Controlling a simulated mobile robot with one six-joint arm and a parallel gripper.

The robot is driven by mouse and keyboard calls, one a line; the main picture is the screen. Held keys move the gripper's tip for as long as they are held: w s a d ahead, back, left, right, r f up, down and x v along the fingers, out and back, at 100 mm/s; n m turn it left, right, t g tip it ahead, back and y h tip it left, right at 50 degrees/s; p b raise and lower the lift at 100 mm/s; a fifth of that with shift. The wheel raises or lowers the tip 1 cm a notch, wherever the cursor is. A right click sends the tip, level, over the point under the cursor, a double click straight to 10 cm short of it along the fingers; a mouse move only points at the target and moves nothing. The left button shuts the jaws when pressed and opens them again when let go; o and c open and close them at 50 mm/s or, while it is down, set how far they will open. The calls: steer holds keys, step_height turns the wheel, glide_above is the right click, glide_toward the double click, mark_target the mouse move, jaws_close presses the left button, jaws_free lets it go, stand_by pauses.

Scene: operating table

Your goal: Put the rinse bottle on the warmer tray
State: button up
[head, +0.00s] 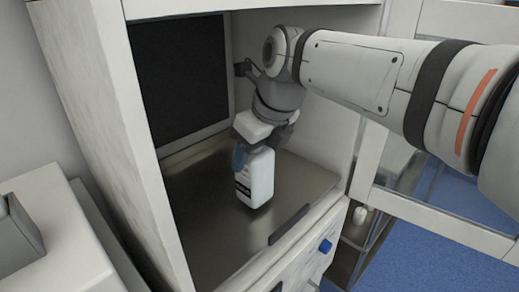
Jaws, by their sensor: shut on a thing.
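The rinse bottle (256,180) is white with a dark label patch on its left side. It is upright inside the open cabinet. My gripper (262,143) is shut on its upper part from above, and the fingers hide the bottle's top. The warmer tray (206,222) is the brownish metal surface on the cabinet floor, under the bottle. The bottle's base is at or just above this surface; I cannot tell whether it touches.
The cabinet's side wall (104,130) stands at left, and a dark panel (180,78) is at the back. Bare tray surface lies around the bottle.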

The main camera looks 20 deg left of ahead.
steer(key=shift+w+a+f, duration=0.15)
steer(key=shift+a+f, duration=0.15)
steer(key=shift+f, duration=0.05)
steer(key=shift+f, duration=0.15)
steer(key=o, duration=1.4)
steer(key=shift+d+r, duration=0.1)
steer(key=shift+r, duration=0.3)
steer(key=s+d+p, duration=0.2)
steer(key=s+d, duration=0.3)
steer(key=d, duration=0.6)
steer(key=shift+s+r, duration=0.25)
steer(key=shift+s, duration=0.1)
